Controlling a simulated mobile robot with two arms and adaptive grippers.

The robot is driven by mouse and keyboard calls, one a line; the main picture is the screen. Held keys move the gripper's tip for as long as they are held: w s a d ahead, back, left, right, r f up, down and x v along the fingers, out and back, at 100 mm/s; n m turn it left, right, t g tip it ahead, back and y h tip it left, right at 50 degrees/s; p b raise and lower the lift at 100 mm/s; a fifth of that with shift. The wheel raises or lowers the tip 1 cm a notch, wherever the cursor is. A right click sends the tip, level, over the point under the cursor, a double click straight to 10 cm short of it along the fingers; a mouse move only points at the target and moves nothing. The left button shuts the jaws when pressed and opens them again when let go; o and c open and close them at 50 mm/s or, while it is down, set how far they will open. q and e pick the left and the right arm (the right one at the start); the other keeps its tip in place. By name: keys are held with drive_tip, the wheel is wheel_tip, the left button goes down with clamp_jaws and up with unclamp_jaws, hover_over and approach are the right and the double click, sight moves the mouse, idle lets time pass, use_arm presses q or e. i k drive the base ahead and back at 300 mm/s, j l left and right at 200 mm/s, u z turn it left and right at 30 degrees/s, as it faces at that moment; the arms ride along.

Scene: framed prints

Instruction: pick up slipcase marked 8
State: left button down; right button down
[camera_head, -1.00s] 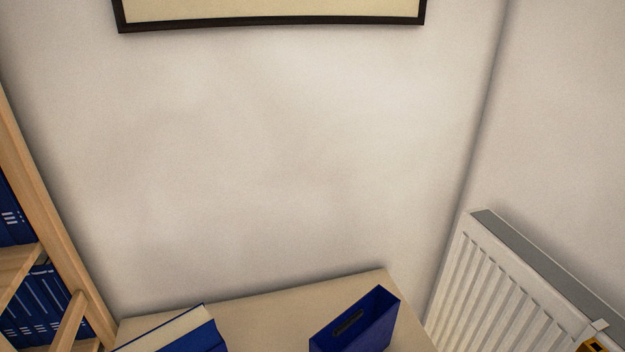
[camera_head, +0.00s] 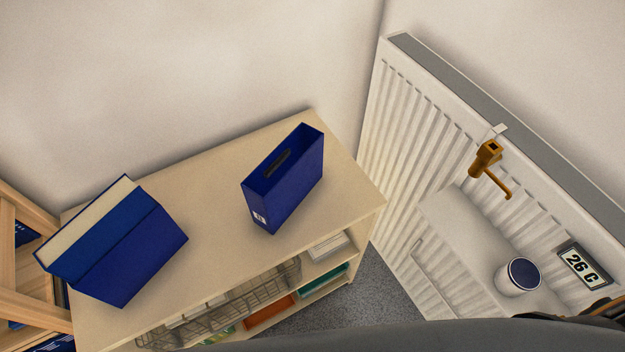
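A dark blue slipcase (camera_head: 292,185) stands upright, open side up, on the top of a low wooden shelf unit (camera_head: 215,240). It has a dark slot near its top and a small white label low on its near left edge. The mark on the label is too small to read for certain. A second blue case or thick book (camera_head: 125,245) with a cream top face rests on the left part of the same top. Neither of my grippers shows in view.
A white ledge there carries a round tin (camera_head: 519,276) beside a 26 C display (camera_head: 583,264). A wire basket (camera_head: 235,298) sits below the top. Clear surface separates the blue cases.

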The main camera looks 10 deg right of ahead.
sight(271, 201)
drive_tip(key=k+j+u, duration=0.1)
drive_tip(key=k+j, duration=0.15)
drive_tip(key=k+j+u, duration=0.1)
drive_tip(key=j, duration=0.25)
drive_tip(key=k+j+u, duration=0.1)
drive_tip(key=k+j, duration=0.2)
drive_tip(key=k+j+u, duration=0.1)
drive_tip(key=j, duration=0.3)
drive_tip(key=k+j+u, duration=0.1)
drive_tip(key=k+j, duration=0.2)
drive_tip(key=k+j+u, duration=0.1)
drive_tip(key=j, duration=0.35)
